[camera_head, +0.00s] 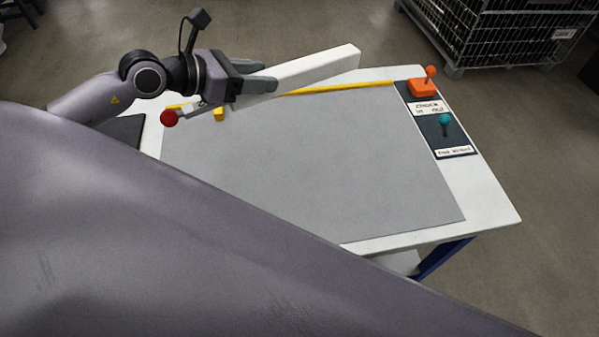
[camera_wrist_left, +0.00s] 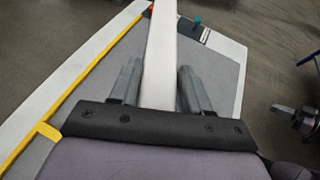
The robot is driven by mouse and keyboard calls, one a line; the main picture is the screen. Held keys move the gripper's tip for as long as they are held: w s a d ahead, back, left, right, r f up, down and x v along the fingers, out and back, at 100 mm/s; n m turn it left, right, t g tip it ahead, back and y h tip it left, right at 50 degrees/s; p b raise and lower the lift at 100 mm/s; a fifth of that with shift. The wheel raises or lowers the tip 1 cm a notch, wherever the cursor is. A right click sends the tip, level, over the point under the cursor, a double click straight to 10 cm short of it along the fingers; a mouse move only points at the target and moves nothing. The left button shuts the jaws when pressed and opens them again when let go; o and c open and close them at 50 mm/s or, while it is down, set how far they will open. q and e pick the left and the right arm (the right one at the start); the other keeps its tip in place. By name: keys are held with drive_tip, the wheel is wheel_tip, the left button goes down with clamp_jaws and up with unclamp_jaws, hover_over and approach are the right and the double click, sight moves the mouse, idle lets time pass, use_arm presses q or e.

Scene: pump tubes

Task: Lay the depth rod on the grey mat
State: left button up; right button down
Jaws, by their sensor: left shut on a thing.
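My left gripper (camera_head: 268,83) is shut on a long white square bar (camera_head: 320,67), which I take to be the depth rod. In the left wrist view the bar (camera_wrist_left: 160,60) runs between the two grey fingers and points away. It appears held above the back edge of the grey mat (camera_head: 310,160), slanting up to the right. Its near end is hidden by the gripper. The mat lies flat on the white table and also shows in the left wrist view (camera_wrist_left: 215,75).
A yellow strip (camera_head: 340,88) runs along the mat's back edge. A red ball (camera_head: 169,118) is at its left. An orange block (camera_head: 423,88) and a teal knob (camera_head: 445,120) stand on a dark panel at right. The mat's middle is clear. A wire cage (camera_head: 500,35) stands behind.

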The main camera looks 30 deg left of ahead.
use_arm(q)
drive_tip(key=shift+w+a, duration=0.2)
drive_tip(key=shift+a, duration=0.3)
drive_tip(key=shift+f, duration=0.35)
wheel_tip(320, 180, down, 19)
drive_tip(key=b, duration=0.7)
drive_tip(key=shift+f, duration=0.1)
drive_tip(key=o, duration=1.3)
drive_tip(key=shift+f, duration=0.1)
drive_tip(key=shift+c, duration=0.2)
drive_tip(key=shift+o, duration=0.3)
drive_tip(key=shift+a, duration=0.1)
